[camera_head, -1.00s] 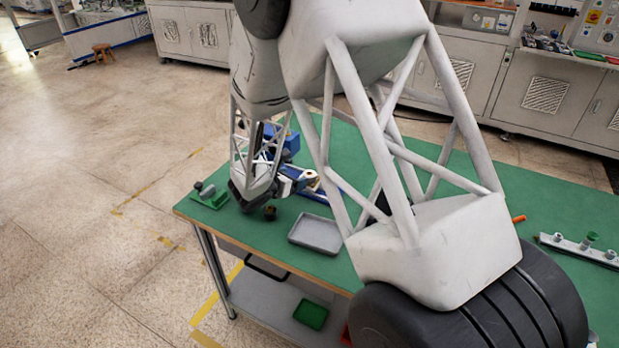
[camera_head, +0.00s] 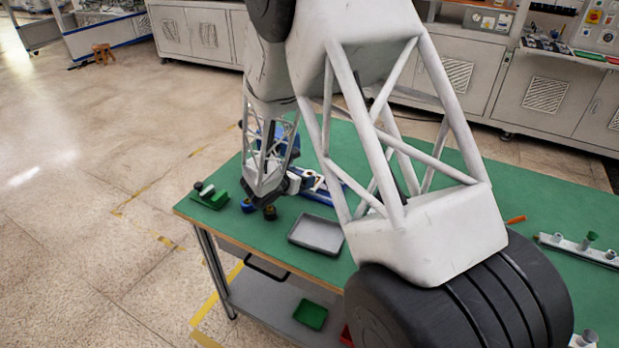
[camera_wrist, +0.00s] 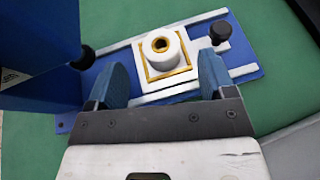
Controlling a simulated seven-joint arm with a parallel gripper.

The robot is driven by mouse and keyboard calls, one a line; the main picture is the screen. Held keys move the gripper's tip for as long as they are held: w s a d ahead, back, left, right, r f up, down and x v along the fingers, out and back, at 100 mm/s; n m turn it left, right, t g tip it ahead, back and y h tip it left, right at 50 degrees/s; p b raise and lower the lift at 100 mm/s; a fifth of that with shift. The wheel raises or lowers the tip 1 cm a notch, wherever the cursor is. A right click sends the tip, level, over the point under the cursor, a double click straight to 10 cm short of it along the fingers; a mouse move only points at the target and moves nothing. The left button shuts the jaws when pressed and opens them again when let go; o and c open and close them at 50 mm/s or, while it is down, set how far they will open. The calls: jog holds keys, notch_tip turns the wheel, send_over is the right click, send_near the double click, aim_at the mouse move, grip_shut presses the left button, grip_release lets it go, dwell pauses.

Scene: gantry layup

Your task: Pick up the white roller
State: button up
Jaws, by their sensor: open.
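The white roller (camera_wrist: 160,46) shows in the wrist view as a short white cylinder with a gold-rimmed dark bore. It stands upright in a white square seat with a yellow outline, on a blue fixture plate (camera_wrist: 252,68). My gripper (camera_wrist: 162,68) is open, with its blue fingers spread to the left and right on the near side of the roller. In the head view my arm hides most of the gripper and the roller; part of the blue fixture (camera_head: 316,189) shows beside the arm.
A tall blue block (camera_wrist: 40,45) stands close to my left finger. Black knobs sit on the fixture plate. A grey tray (camera_head: 317,234) lies near the table's front edge. A green block with a knob (camera_head: 209,196) stands at the table's left corner. The green tabletop (camera_head: 560,205) has free room.

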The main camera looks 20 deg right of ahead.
aim_at(307, 172)
jog(key=shift+x, duration=1.85)
jog(key=c, duration=1)
jog(key=shift+r, duration=0.1)
jog(key=shift+r, duration=0.55)
jog(key=s+a, duration=0.2)
jog(key=a, duration=0.1)
jog(key=s+a, duration=0.3)
jog(key=a, duration=0.1)
jog(key=s+a, duration=0.2)
jog(key=a, duration=0.2)
jog(key=shift+s, duration=0.25)
notch_tip(307, 172, up, 14)
jog(key=shift+d+f, duration=0.15)
